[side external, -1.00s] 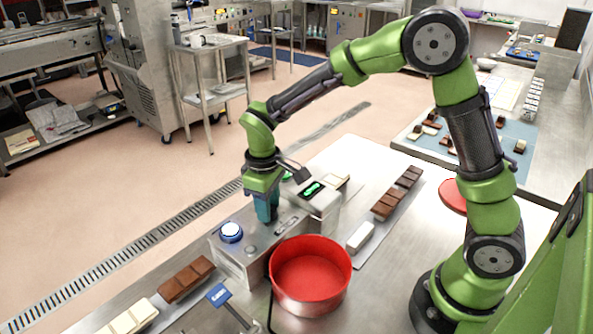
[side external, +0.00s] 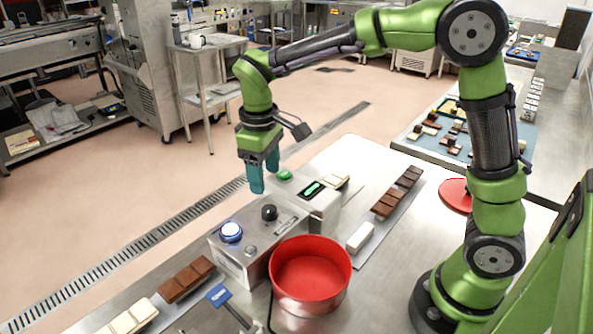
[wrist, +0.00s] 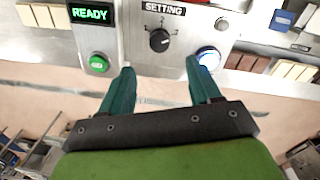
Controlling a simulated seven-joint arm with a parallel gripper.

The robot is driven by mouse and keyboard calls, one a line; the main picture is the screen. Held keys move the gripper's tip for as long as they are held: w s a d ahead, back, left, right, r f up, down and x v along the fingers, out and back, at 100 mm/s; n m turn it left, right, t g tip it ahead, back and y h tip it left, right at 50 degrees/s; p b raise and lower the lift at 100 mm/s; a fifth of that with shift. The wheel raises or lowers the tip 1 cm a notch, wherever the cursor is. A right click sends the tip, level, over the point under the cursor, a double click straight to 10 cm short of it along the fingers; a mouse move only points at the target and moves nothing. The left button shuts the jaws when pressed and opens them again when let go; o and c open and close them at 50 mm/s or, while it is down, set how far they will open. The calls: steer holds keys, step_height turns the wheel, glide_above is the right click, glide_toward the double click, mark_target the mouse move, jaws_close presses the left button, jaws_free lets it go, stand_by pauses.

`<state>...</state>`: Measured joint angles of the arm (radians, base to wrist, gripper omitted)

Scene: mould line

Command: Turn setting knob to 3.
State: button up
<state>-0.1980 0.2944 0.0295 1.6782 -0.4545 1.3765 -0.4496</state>
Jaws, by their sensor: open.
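The black setting knob (side external: 269,212) stands on top of the metal control box (side external: 233,262). In the wrist view the knob (wrist: 159,40) sits under a SETTING label (wrist: 164,9), with small numerals around it. Its pale pointer mark looks turned toward the right-hand side of the scale, but the exact number is too small to tell. My gripper (side external: 264,181) is open and empty, above and behind the knob, not touching it. In the wrist view its two teal fingers (wrist: 160,68) are spread below the knob in the picture.
A lit blue button (side external: 231,232) is left of the knob, and a green button (side external: 285,175) is by a READY display (wrist: 90,14). A red round pan (side external: 310,275) stands in front of the box. Chocolate bars (side external: 187,279) lie nearby.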

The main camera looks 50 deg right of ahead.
step_height(320, 180, up, 8)
steer(key=shift+a, duration=0.2)
